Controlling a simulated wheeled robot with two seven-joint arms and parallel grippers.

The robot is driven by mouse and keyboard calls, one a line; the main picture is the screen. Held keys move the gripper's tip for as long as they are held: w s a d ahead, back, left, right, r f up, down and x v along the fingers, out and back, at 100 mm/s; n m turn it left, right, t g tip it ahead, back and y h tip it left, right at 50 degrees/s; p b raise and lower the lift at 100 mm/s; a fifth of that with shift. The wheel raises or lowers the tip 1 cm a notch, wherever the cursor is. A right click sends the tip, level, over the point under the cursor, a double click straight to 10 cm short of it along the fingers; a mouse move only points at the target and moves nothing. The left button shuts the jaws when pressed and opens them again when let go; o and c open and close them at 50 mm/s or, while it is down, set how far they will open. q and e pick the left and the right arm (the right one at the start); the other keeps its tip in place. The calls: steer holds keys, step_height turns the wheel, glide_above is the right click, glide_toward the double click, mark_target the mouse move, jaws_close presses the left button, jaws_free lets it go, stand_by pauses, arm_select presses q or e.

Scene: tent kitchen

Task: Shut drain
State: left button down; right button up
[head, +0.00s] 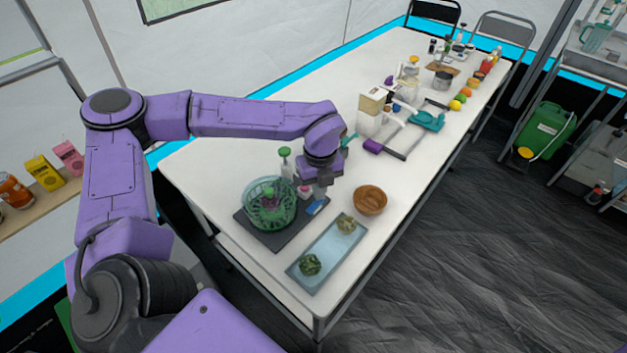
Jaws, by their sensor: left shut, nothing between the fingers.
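My left gripper (319,192) is over the white table, pointing down, shut and empty. It is just right of a clear greenish bowl (253,212) with a green basket and something dark reddish inside. The bowl stands on a dark mat (276,243). A small blue piece (316,207) lies on the mat's right end, close under the gripper. I cannot make out a drain or its state; the side of the bowl near the gripper is small and partly hidden. My right gripper is not in view.
A green-topped bottle (285,164) and a small pink-topped one (304,192) stand beside the gripper. A blue tray (324,264) with two green leafy heads lies in front, with a brown bowl (370,200) to the right. The long white table (236,153) is crowded further back.

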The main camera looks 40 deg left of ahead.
arm_select(q)
steer(key=shift+f+b, duration=0.55)
steer(key=shift+f, duration=0.25)
steer(key=shift+s, duration=0.1)
step_height(320, 180, up, 7)
steer(key=p, duration=0.6)
steer(key=shift+r, duration=0.15)
stand_by(0.4)
